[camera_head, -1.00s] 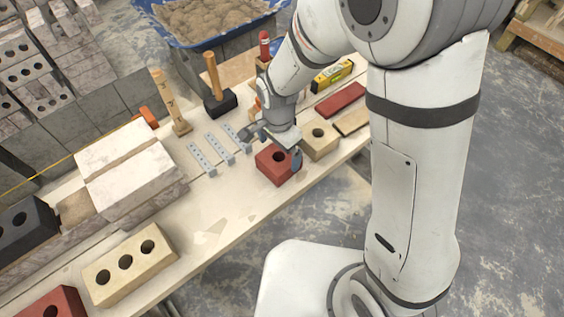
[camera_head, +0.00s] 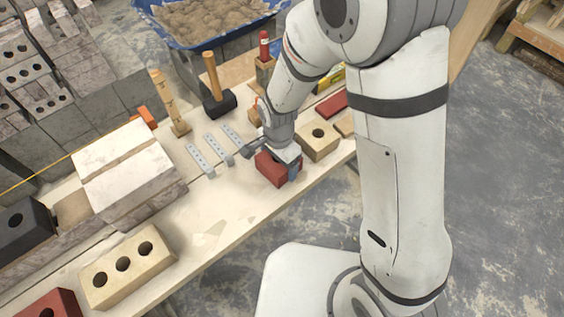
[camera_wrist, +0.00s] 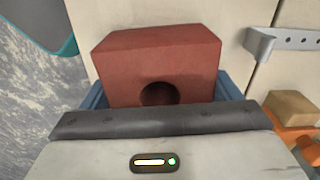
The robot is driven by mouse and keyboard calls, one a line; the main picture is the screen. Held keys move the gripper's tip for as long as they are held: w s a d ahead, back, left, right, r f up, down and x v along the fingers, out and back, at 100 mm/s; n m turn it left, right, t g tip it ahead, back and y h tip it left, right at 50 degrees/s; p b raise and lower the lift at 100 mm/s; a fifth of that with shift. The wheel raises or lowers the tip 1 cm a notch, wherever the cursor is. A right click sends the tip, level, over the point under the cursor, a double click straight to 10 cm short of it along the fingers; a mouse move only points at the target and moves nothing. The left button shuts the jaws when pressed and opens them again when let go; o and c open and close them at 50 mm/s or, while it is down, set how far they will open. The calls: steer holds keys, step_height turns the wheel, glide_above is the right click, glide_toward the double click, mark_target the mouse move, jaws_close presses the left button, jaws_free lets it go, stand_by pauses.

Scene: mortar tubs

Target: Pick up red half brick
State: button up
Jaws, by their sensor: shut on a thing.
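The red half brick (camera_head: 272,170) rests on the wooden bench top near its front edge in the head view. In the wrist view the brick (camera_wrist: 157,62) shows its top face with one round hole, partly covered by my gripper's body. My gripper (camera_head: 279,163) is over the brick, with its blue fingers on opposite sides of it. In the wrist view my gripper (camera_wrist: 160,92) is shut on the brick. The fingertips are mostly hidden behind the brick and the gripper body.
A buff half brick (camera_head: 318,144) stands just right of the red one. Metal straps (camera_head: 215,150) lie to the left, with a mallet (camera_head: 219,100) behind. A buff three-hole brick (camera_head: 128,272) is at front left. The bench between it and the red brick is clear.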

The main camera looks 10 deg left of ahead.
steer(key=c, duration=0.8)
steer(key=shift+r, duration=0.1)
